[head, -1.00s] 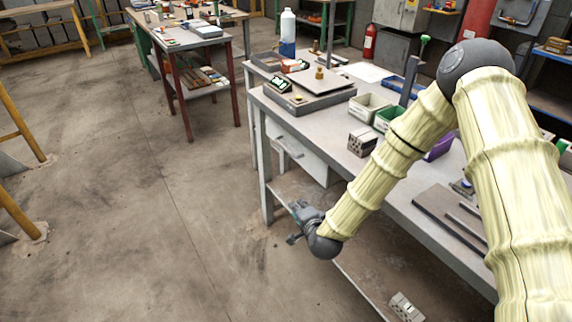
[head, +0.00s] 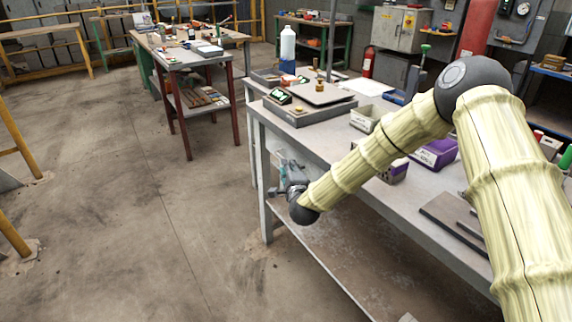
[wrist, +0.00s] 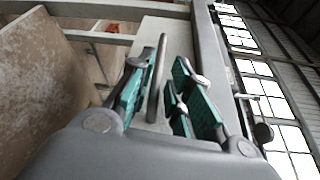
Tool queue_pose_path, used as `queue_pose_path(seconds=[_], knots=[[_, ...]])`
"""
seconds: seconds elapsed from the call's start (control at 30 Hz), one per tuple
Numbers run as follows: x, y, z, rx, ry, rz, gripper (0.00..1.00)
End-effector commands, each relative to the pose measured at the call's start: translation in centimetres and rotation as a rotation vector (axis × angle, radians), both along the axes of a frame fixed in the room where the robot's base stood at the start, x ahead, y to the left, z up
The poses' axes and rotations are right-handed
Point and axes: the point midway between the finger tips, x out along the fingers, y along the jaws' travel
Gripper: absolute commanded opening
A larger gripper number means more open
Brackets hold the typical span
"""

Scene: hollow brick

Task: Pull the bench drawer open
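The bench drawer's pale front panel (wrist: 175,38) shows in the wrist view, set under the bench top, with a grey bar handle (wrist: 157,80) running along it. In the head view the drawer (head: 312,167) is mostly hidden behind my gripper and arm. It looks closed. My gripper (wrist: 163,72) is open, its teal-padded fingers on either side of the handle, with a clear gap on the right side. The left finger is close to the bar; I cannot tell whether it touches. In the head view my gripper (head: 283,172) is at the drawer front, below the bench top.
The grey bench (head: 405,200) carries a scale (head: 310,105), bins and a purple box (head: 435,153). A bench leg (head: 265,215) and a brown lower shelf (head: 345,255) are near my gripper.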

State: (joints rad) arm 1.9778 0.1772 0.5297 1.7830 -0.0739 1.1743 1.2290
Motion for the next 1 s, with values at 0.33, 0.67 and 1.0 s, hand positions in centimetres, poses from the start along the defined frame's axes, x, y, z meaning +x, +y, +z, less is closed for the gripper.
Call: queue_pose_path(seconds=[0.33,0.67,1.0], knots=[[3.6,0.8,-0.4,-0.002,0.0,0.001,0.19],[4.1,0.8,-0.4,-0.001,0.001,0.001,0.19],[4.1,0.8,-0.4,-0.001,0.001,0.0,0.0]])
